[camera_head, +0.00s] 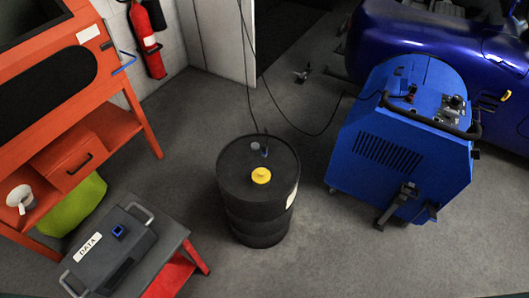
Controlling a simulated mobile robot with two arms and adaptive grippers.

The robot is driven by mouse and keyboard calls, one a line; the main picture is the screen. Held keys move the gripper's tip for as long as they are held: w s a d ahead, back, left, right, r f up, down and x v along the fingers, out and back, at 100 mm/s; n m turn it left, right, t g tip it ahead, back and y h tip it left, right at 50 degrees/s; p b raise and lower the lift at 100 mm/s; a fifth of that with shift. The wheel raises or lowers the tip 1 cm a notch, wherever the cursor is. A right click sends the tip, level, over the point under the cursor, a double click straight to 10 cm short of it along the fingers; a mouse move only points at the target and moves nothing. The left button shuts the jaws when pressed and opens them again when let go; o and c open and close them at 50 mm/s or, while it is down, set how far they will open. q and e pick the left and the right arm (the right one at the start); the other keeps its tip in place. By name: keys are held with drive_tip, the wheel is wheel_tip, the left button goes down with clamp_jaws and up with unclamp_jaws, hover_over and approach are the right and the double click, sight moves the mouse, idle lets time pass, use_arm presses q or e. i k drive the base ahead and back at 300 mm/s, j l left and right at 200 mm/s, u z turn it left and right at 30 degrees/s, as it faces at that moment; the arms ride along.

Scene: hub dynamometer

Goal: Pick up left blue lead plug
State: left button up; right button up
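A black drum (230,190) stands upright on the floor in the middle of the view. Near the back of its top is a small blue-grey piece (255,147), which looks like a lead plug. A darker small piece sits just right of it, where a thin black cable comes down. They are too small to tell which is the left blue lead plug. A blue square socket or plug (118,231) shows on top of the grey DATA box (140,250) at the lower left. Neither of my grippers is in view.
A yellow cap (261,176) is on the drum top. A blue wheeled dynamometer (385,145) stands right, beside a blue car (380,40). An orange bench (110,120) and a grey-topped table (175,235) are left. Black cables hang behind the drum. Floor around the drum is clear.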

sight(263, 148)
drive_tip(key=i+l+u, duration=0.45)
drive_tip(key=i, duration=0.15)
drive_tip(key=i+l+u, duration=0.4)
drive_tip(key=i+l, duration=0.1)
drive_tip(key=l, duration=0.1)
